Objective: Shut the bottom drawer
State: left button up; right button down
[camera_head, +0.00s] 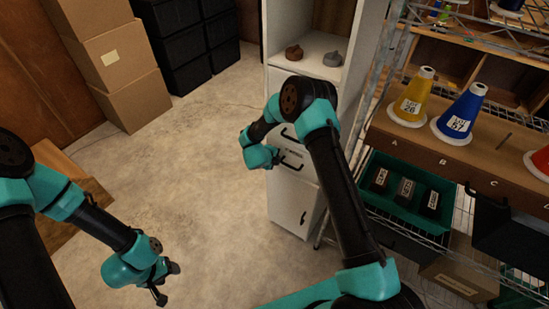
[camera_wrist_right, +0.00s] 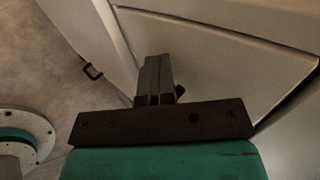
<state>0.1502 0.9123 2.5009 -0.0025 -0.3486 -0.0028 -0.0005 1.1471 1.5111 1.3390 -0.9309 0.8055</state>
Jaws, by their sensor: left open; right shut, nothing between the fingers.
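The white cabinet (camera_head: 304,69) stands upright at centre in the head view. Its bottom drawer (camera_head: 288,203) has a pale front and a dark handle (camera_head: 303,218). I cannot tell how far it stands out. My right forearm crosses in front of the drawers above, and the right fingers are hard to make out there. In the right wrist view my right gripper (camera_wrist_right: 157,80) is shut and empty, in front of a pale panel (camera_wrist_right: 220,75); contact is unclear. My left gripper (camera_head: 167,283) is open and empty, low over the floor at left, well away from the cabinet.
A wire rack (camera_head: 384,75) stands close right of the cabinet, with cones and a green tray (camera_head: 376,205) on it. Cardboard boxes (camera_head: 115,62) and black bins (camera_head: 183,45) stand at the back left. The concrete floor (camera_head: 180,150) left of the cabinet is clear.

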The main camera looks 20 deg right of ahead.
jog(key=shift+w+d, duration=0.15)
jog(key=shift+d, duration=0.1)
jog(key=s+a+f+v, duration=0.1)
jog(key=f+v, duration=0.1)
jog(key=v, duration=1.1)
jog(key=shift+s+a, duration=0.25)
jog(key=shift+a, duration=0.15)
jog(key=s+d+f+n+y, duration=0.65)
jog(key=s+n, duration=0.25)
jog(key=n, duration=0.5)
jog(key=s+a+f+n+g+y, duration=0.1)
jog(key=s+n+g+y, duration=0.3)
jog(key=s+n, duration=0.8)
jog(key=s+y, duration=0.1)
jog(key=s, duration=0.4)
jog(key=shift+s+f+n+g, duration=0.35)
jog(key=shift+f+n+g, duration=0.05)
